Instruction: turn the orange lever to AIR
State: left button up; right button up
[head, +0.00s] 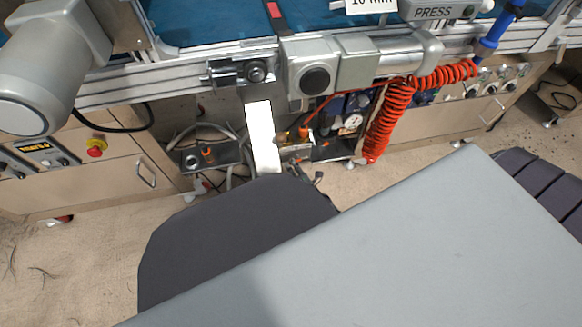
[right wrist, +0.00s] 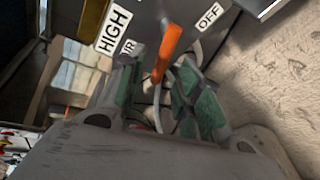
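The orange lever (right wrist: 166,52) shows in the right wrist view on a dark grey panel. It points down the picture, between the white labels HIGH (right wrist: 113,28) and OFF (right wrist: 209,17). A third label (right wrist: 127,47), of which only the end reads clearly, is partly hidden by a finger. My right gripper (right wrist: 157,84) is open, with its green-padded fingers on either side of the lever's lower end and a gap showing. In the head view this gripper (head: 308,172) is small and mostly hidden behind my own arm. My left gripper is not in view.
In the head view, a coiled red hose (head: 387,120) hangs right of the open bay under the conveyor (head: 200,22). A white plate (head: 263,137) hangs just left of the gripper. A red stop button (head: 96,148) is on the left cabinet. Sandy floor lies in front.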

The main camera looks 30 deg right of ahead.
jog(key=shift+b+x, duration=0.55)
jog(key=shift+x, duration=0.8)
grip_shut()
